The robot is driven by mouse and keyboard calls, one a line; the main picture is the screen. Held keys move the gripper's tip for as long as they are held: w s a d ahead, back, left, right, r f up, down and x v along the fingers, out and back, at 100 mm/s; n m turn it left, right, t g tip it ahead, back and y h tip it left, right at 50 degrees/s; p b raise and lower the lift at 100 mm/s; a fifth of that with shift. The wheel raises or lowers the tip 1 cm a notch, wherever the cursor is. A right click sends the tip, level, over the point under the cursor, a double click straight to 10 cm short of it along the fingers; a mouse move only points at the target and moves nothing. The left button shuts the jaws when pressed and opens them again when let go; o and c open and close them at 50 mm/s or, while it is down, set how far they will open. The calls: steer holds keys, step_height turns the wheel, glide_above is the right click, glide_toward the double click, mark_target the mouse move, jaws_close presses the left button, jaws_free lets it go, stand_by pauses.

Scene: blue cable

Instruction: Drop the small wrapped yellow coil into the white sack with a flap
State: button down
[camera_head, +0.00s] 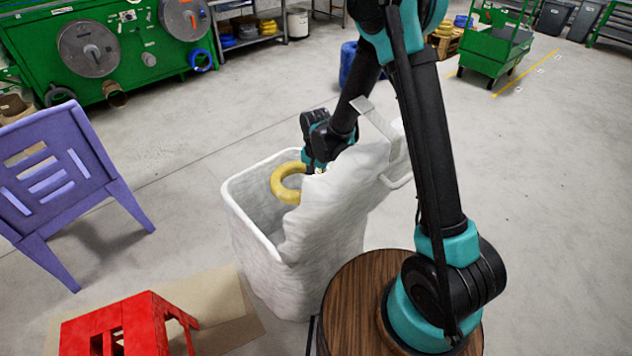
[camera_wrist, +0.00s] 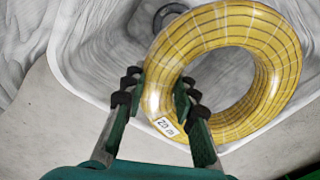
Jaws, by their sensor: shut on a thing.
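The small wrapped yellow coil (camera_head: 287,184) hangs at the mouth of the white sack (camera_head: 264,277), inside its rim. My gripper (camera_head: 312,166) is shut on the coil at its near right side. In the wrist view my gripper (camera_wrist: 160,95) pinches the ring of the yellow coil (camera_wrist: 222,25), which has a small white label by the fingers. The sack's interior (camera_wrist: 95,45) shows below and around the coil. The raised flap side of the sack hides part of my gripper in the head view.
A purple chair (camera_head: 60,185) stands to the left and a red stool (camera_head: 125,325) at the lower left on a tan mat (camera_head: 215,300). A green machine bench (camera_head: 120,50) is at the back left. A green cart (camera_head: 495,50) stands far right. The floor right of my arm is clear.

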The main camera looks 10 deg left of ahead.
steer(key=c, duration=1.1)
jaws_free()
step_height(320, 180, up, 12)
